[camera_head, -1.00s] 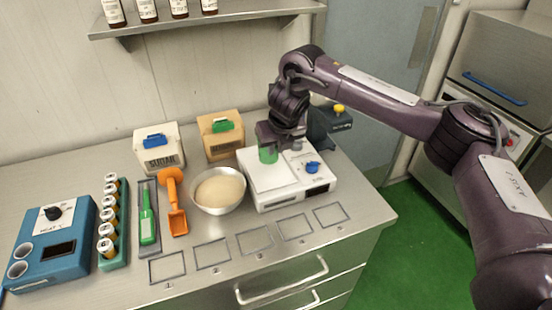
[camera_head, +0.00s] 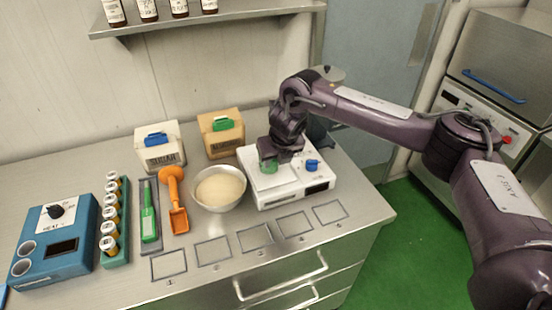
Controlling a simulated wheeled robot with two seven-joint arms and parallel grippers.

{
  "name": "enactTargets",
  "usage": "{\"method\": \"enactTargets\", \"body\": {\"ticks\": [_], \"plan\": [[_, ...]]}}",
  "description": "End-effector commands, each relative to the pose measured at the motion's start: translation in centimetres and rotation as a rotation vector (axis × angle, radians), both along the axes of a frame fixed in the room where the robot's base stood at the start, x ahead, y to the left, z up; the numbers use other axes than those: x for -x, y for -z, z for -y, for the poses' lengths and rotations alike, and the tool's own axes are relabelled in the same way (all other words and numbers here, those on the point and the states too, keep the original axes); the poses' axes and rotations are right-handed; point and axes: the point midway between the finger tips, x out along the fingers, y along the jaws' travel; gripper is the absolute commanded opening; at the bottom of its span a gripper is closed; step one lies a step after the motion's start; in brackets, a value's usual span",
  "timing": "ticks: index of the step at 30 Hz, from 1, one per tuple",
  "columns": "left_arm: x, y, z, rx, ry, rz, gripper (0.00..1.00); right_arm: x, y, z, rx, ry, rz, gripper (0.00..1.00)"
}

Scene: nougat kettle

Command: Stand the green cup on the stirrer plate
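The green cup (camera_head: 268,167) is at the white stirrer plate (camera_head: 273,184), near the middle of its flat top, and looks upright. My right gripper (camera_head: 270,160) reaches down from above and is around the cup's upper part, hiding it. The gripper looks shut on the cup, though its fingers are mostly hidden. The cup's base looks at or very close to the plate top; I cannot tell whether it touches. A blue knob (camera_head: 312,164) is on the device to the right of the cup. My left gripper is not in view.
A bowl of pale powder (camera_head: 219,188) stands just left of the stirrer. The sugar box (camera_head: 160,148) and another box (camera_head: 221,134) stand behind. An orange scoop (camera_head: 176,204), a green-handled tool (camera_head: 149,218), a vial rack (camera_head: 115,225) and a blue heater (camera_head: 55,243) are further left.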

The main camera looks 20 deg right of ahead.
Motion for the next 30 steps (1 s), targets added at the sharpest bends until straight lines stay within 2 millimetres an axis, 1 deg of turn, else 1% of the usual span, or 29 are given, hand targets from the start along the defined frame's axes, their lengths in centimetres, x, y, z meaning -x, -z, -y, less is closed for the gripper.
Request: {"method": "enactTargets", "body": {"ticks": [5, 7, 8, 10, 13, 16, 19, 21, 27, 30], "plan": [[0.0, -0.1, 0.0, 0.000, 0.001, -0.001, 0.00, 0.0, -0.1, 0.0, 0.000, 0.000, 0.000, 0.36], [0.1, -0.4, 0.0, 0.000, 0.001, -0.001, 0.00, 0.0, -0.5, 0.0, 0.000, 0.000, 0.001, 0.36], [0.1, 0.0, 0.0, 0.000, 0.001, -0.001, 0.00, 0.1, -0.5, 0.0, -0.001, -0.001, 0.001, 0.36], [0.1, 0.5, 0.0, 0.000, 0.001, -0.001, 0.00, 0.3, -1.2, 0.0, -0.001, -0.001, 0.002, 0.36], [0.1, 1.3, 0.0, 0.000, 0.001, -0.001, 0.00, 1.0, -2.8, 0.0, 0.000, -0.002, 0.005, 0.36], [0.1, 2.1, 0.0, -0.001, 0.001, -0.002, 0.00, 1.9, -4.9, 0.1, 0.000, -0.001, 0.007, 0.36], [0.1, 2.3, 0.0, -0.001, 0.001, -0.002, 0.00, 2.8, -7.3, 0.1, 0.001, -0.001, 0.007, 0.36], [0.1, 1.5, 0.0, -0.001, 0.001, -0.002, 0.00, 3.2, -8.9, 0.2, 0.004, -0.002, 0.007, 0.36], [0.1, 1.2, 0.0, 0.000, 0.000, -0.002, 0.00, 4.2, -10.9, 0.2, 0.002, -0.001, 0.004, 0.36], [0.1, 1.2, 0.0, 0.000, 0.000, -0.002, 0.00, 4.5, -11.3, 0.2, 0.001, -0.001, 0.002, 0.36]]}}
